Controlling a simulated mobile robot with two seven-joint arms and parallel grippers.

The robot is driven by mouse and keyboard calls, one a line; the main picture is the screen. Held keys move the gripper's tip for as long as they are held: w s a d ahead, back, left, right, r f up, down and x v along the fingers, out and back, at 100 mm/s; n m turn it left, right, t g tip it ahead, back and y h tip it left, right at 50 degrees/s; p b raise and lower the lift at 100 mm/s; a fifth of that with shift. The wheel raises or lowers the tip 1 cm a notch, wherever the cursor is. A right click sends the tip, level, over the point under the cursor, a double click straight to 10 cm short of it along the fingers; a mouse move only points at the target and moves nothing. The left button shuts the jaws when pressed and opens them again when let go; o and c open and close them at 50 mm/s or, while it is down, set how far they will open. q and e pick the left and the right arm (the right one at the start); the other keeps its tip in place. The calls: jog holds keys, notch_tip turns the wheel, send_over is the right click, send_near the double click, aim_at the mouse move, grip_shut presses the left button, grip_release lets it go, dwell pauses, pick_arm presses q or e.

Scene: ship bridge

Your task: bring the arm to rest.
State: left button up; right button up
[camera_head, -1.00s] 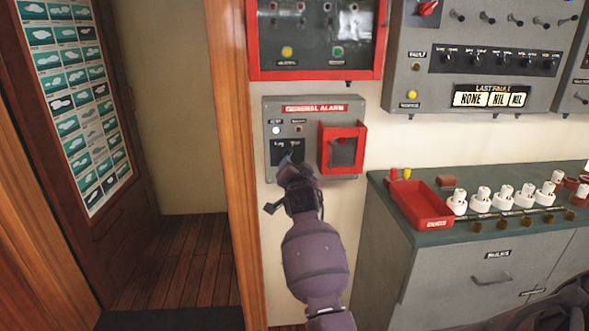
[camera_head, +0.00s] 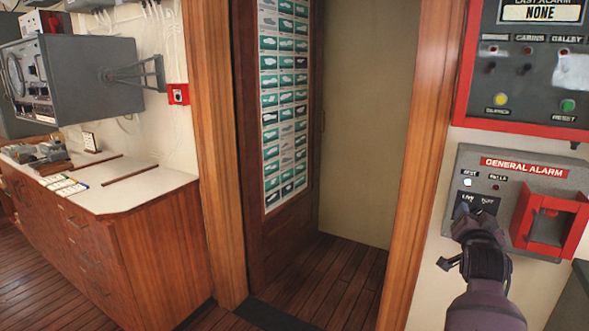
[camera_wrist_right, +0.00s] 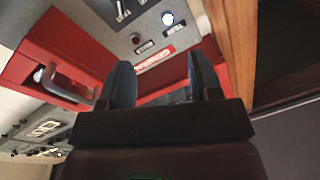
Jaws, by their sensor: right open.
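My right arm reaches up from the bottom right in the head view. Its gripper (camera_head: 464,222) is in front of the lower left part of the grey general alarm box (camera_head: 471,168). In the right wrist view the gripper's two dark fingers (camera_wrist_right: 158,85) stand apart with nothing between them. The red frame on the box (camera_head: 547,222) is to the right of the gripper in the head view and fills the upper left of the wrist view. A pale handle (camera_wrist_right: 68,84) shows inside it. I cannot tell whether the gripper touches the box. My left gripper is not in view.
A red-framed alarm panel (camera_head: 526,132) hangs above the box. A wooden door post (camera_head: 424,150) stands close left of my gripper. The doorway floor (camera_head: 325,280) is clear. A wooden counter (camera_head: 150,190) with grey equipment (camera_head: 80,85) stands at the left.

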jog(key=s+a+f+n+y, duration=0.45)
jog(key=s+a+f, duration=0.2)
jog(key=f, duration=0.25)
jog(key=s+a+f+n+y, duration=0.3)
jog(key=s+a+f+n, duration=0.2)
jog(key=s+f, duration=0.35)
jog(key=s+a+f+g, duration=0.1)
jog(key=s+f+g, duration=0.2)
jog(key=s+f, duration=0.5)
jog(key=s+a+f+g, duration=0.2)
jog(key=s+f, duration=0.7)
jog(key=s, duration=0.7)
jog(key=shift+a+f+n+g+y, duration=0.15)
jog(key=shift+a+n+g+y, duration=0.15)
jog(key=shift+g, duration=0.2)
